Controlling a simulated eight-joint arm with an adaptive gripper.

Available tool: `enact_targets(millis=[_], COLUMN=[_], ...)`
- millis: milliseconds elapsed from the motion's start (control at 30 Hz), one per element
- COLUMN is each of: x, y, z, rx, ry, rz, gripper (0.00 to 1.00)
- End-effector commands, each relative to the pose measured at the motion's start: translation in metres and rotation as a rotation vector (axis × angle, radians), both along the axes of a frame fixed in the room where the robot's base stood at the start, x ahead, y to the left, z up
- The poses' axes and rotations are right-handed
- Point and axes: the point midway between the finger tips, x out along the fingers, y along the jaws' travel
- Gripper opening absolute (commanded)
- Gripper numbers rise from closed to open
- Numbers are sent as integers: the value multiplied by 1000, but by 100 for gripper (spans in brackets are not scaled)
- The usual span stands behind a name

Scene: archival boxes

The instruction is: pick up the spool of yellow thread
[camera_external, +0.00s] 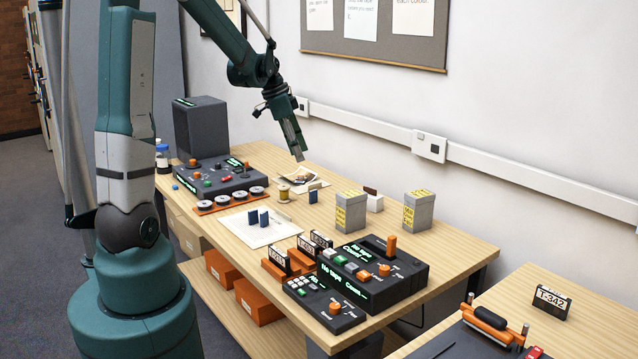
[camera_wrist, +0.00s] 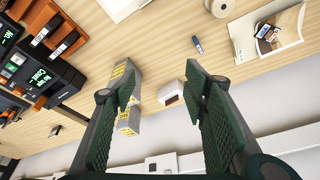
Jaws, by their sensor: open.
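The spool of yellow thread (camera_external: 284,193) stands upright on the wooden table, just right of a row of dark reels. In the wrist view a round tan thing at the top edge looks like the spool (camera_wrist: 220,8); the frame cuts it off. My gripper (camera_external: 298,152) hangs in the air above the back of the table, higher than the spool and apart from it. In the wrist view my gripper (camera_wrist: 161,78) has its two green fingers spread wide, with nothing held between them.
A small blue block (camera_external: 312,196) stands right of the spool, and a paper with photos (camera_external: 302,182) lies behind it. Reels on an orange strip (camera_external: 230,201) are to its left. Two grey boxes with yellow labels (camera_external: 351,213) stand farther right. The wall closes the back.

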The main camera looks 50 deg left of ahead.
Motion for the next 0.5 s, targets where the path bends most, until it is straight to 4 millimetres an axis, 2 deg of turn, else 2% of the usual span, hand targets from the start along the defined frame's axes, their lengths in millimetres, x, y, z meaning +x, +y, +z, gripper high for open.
enact_targets(millis=[33,500], x=[4,18], y=[12,101], z=[-7,-74], rx=[-3,-38], ry=[1,-4], rz=[-10,-152], gripper=[44,44])
